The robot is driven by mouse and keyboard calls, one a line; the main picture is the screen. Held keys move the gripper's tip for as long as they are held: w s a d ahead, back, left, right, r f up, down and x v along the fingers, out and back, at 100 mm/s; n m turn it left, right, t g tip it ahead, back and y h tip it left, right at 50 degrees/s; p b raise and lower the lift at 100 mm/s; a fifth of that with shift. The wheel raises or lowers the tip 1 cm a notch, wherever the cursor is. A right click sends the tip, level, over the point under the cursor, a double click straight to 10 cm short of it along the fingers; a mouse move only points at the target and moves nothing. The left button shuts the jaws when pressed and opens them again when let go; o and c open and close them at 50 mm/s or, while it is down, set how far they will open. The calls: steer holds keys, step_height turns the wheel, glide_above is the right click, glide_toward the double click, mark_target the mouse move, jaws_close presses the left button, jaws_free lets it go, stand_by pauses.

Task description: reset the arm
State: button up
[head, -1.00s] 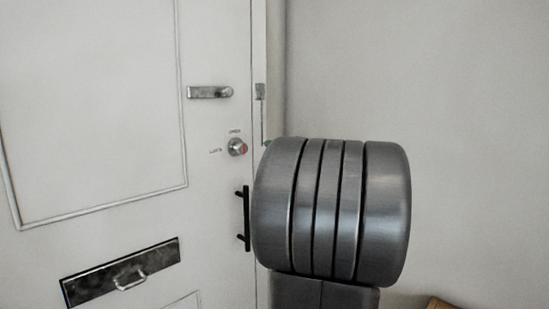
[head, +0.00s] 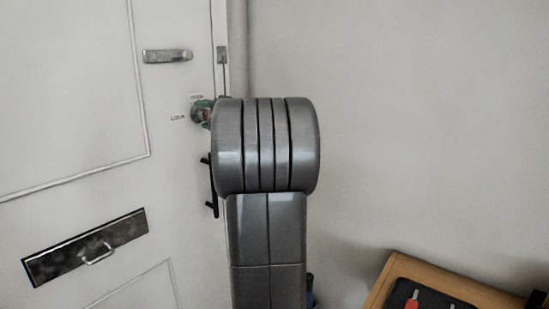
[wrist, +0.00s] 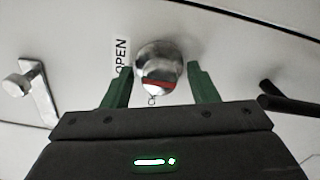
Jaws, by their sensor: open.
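My gripper (wrist: 160,68) is open, with its two green fingers on either side of a round metal lock knob (wrist: 158,62) with a red band. I cannot tell whether the fingers touch the knob. In the head view the knob (head: 197,112) sits on a white door (head: 70,90), with green of my gripper (head: 205,108) at it. My grey arm hides most of the gripper there. An "OPEN" label (wrist: 121,57) is left of the knob in the wrist view.
A metal latch handle (head: 167,56) is above the knob, a black pull handle (head: 212,185) below it, and a dark mail slot (head: 85,247) lower left. A wooden table (head: 375,290) with a dark tray stands lower right. Plain wall fills the right.

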steer(key=shift+w+a, duration=0.2)
steer(key=shift+a, duration=0.05)
steer(key=shift+s+d, duration=0.1)
